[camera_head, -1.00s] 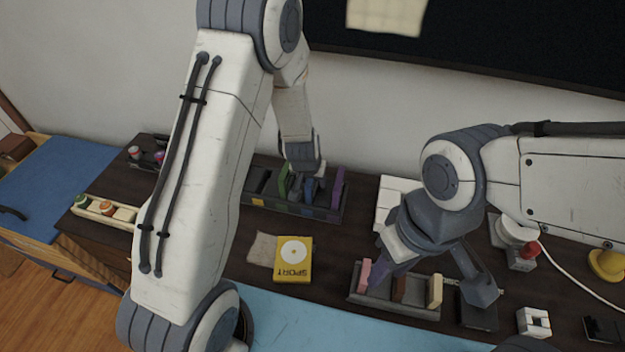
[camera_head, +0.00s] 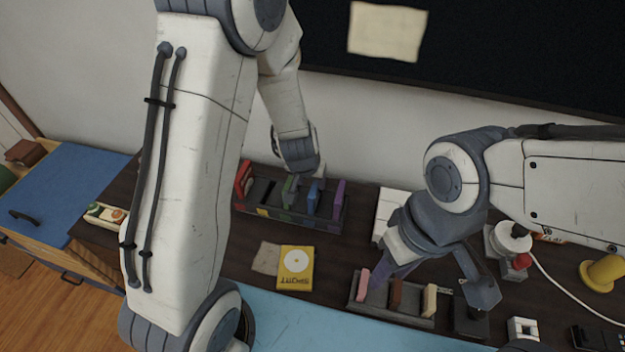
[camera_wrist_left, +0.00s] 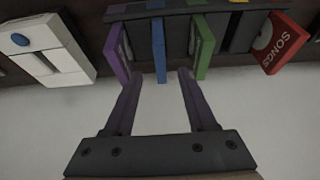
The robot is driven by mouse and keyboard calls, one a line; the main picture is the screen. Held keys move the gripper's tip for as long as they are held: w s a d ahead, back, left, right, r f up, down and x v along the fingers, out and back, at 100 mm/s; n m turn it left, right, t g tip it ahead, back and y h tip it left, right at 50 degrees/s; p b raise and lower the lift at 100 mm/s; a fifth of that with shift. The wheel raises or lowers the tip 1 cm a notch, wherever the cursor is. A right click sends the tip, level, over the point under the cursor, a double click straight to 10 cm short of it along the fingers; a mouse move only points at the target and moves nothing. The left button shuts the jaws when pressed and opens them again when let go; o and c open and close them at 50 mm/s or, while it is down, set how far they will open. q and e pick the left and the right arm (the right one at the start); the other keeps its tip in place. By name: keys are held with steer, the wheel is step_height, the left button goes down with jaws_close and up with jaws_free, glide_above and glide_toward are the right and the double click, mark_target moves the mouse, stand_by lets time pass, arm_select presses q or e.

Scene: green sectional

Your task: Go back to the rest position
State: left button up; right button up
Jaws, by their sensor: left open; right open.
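My left gripper (camera_wrist_left: 157,82) is open and empty in the left wrist view, with its two purple fingers apart near the blue book (camera_wrist_left: 158,50). A purple book (camera_wrist_left: 117,52) and a green book (camera_wrist_left: 204,44) stand either side of the blue one. In the head view my left wrist is above the back of the dark rack (camera_head: 328,226); the fingertips are hidden there. My right gripper (camera_head: 390,268) is over the front tray (camera_head: 393,314), near an upright pink block (camera_head: 363,283). Its fingers partly overlap in view.
A red book (camera_wrist_left: 285,42) leans at the rack's end. A white box (camera_wrist_left: 52,48) is beside the rack. A yellow book (camera_head: 296,268) lies on the dark desk between rack and tray. A white lamp-like item (camera_head: 512,238) and a yellow object (camera_head: 603,272) are at right.

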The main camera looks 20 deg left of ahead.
arm_select(q)
steer(key=shift+r, duration=0.2)
stand_by(0.4)
steer(key=s+d+r+m+g+h, duration=0.1)
steer(key=s+d+r+m+h, duration=0.1)
steer(key=s+d+r, duration=0.4)
steer(key=s+d+r+m+g, duration=0.1)
steer(key=s+r, duration=0.2)
steer(key=s, duration=0.3)
steer(key=s+d+r+m+g, duration=0.1)
steer(key=s+r+m, duration=0.1)
steer(key=s, duration=0.5)
steer(key=s+d+r+m+g+y, duration=0.1)
steer(key=s+r+m, duration=0.1)
steer(key=s, duration=0.4)
steer(key=shift+s+d+r+g, duration=0.3)
steer(key=shift+s+d+r, duration=0.05)
steer(key=shift+r, duration=0.55)
